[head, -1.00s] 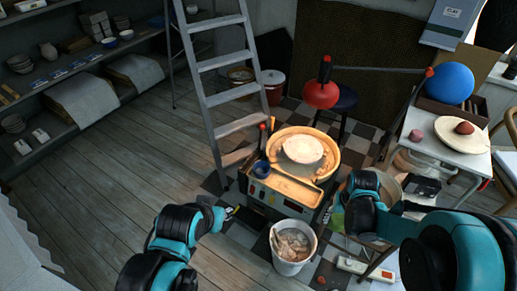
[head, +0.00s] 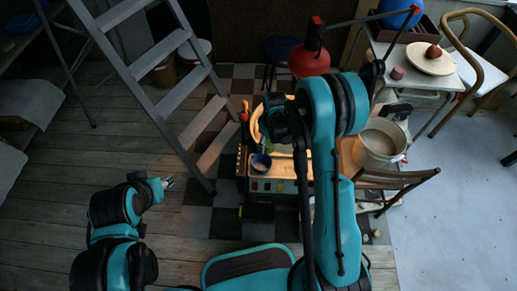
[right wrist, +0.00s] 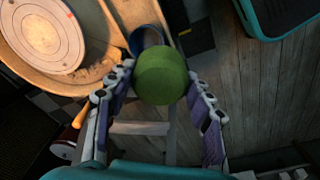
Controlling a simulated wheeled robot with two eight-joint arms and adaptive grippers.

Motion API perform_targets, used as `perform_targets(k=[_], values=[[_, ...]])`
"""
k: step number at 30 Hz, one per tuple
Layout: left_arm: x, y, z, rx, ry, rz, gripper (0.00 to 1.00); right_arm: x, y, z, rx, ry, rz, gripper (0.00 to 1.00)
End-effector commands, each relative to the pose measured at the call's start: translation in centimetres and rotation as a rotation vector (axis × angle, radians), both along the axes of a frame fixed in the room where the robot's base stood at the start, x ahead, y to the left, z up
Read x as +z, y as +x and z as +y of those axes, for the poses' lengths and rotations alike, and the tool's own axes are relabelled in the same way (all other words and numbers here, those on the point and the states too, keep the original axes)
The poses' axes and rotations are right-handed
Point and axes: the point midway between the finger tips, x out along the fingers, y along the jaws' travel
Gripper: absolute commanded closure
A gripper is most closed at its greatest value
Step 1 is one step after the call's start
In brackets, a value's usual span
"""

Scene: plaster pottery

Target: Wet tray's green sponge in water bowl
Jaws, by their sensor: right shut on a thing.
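The green sponge (right wrist: 162,78) is between the fingers of my right gripper (right wrist: 161,88) in the right wrist view, held off any surface as far as I can tell. A small blue bowl (head: 261,162) stands at the front of the pottery wheel unit; in the right wrist view its rim (right wrist: 147,31) shows just beyond the sponge, partly hidden by it. The tan wheel tray (right wrist: 97,87) is to the left there. In the head view my right arm hides most of the tray. My left gripper (head: 168,183) is over the floor at left, empty, too small to judge.
A step ladder (head: 160,60) stands left of the wheel unit. A wooden chair (head: 395,180) with a large pale basin (head: 382,142) by it is on the right.

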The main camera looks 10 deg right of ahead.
Motion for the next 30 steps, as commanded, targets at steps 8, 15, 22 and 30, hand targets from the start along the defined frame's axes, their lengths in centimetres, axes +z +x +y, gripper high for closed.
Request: perform_targets(k=[8,15,22,30], values=[[-0.2,0.0,0.0,0.000,0.000,0.000,0.60,-10.6,4.7,-0.1,0.579,0.019,0.000,0.72],[-0.2,0.0,0.0,0.000,0.000,0.000,0.60,-14.8,5.5,-0.1,0.807,0.032,-0.011,0.72],[-0.8,0.0,0.0,0.000,0.000,0.000,0.60,-16.3,5.6,-0.1,0.829,0.032,-0.012,0.72],[-2.1,0.0,0.0,0.000,0.000,0.000,0.60,-19.1,5.6,-0.1,0.827,0.032,-0.012,0.72]])
